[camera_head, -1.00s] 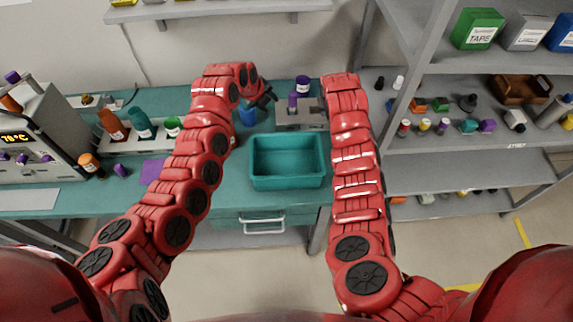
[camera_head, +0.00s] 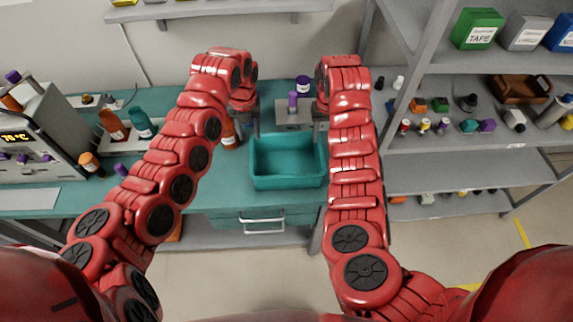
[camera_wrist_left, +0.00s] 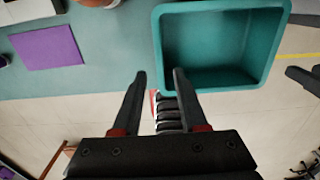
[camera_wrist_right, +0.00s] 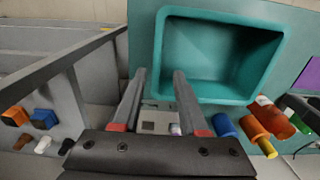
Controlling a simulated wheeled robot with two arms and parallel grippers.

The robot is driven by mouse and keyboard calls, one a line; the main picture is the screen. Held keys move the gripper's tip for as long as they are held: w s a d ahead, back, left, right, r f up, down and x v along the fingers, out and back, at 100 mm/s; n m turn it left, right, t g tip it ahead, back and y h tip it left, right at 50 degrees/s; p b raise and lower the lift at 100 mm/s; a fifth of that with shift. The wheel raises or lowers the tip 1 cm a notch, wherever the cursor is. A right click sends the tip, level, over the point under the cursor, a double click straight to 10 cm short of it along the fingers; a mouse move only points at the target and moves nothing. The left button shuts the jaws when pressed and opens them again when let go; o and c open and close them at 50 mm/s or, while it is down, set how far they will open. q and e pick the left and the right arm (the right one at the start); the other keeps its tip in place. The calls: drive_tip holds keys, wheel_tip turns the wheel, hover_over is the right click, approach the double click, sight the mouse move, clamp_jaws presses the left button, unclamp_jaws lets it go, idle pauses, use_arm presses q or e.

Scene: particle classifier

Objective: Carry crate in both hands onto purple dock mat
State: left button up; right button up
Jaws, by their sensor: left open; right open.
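The teal crate (camera_head: 288,180) stands on the teal bench, upright and empty. It also shows in the left wrist view (camera_wrist_left: 205,88) and the right wrist view (camera_wrist_right: 215,98). My left gripper (camera_wrist_left: 160,74) is open by the crate's left end, one finger overlapping its corner in that view. My right gripper (camera_wrist_right: 160,72) is open by the crate's right end, fingertips near a corner. Neither gripper holds anything; I cannot tell whether a finger touches the crate. The purple dock mat (camera_wrist_left: 47,47) lies flat and bare on the bench; my left arm hides it in the head view.
Bottles (camera_head: 140,122) and a device with a display (camera_head: 30,125) stand left on the bench. A grey stand with a purple-topped item (camera_head: 293,100) is behind the crate. A shelf unit (camera_head: 470,150) stands to the right. A drawer handle (camera_head: 263,225) is below the crate.

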sight(253, 154)
use_arm(q)
drive_tip(key=shift+d+f, duration=0.1)
drive_tip(key=shift+f, duration=0.75)
use_arm(e)
drive_tip(key=shift+w+d+f, duration=0.1)
drive_tip(key=shift+d+f, duration=0.1)
drive_tip(key=shift+f, duration=0.75)
use_arm(q)
drive_tip(key=shift+f, duration=0.75)
use_arm(e)
drive_tip(key=shift+f, duration=0.6)
use_arm(q)
wheel_tip(253, 154, down, 11)
drive_tip(key=shift+f, duration=0.2)
use_arm(e)
wheel_tip(253, 154, down, 11)
drive_tip(key=shift+a+f, duration=0.15)
drive_tip(key=shift+f, duration=0.05)
use_arm(q)
clamp_jaws()
use_arm(e)
clamp_jaws()
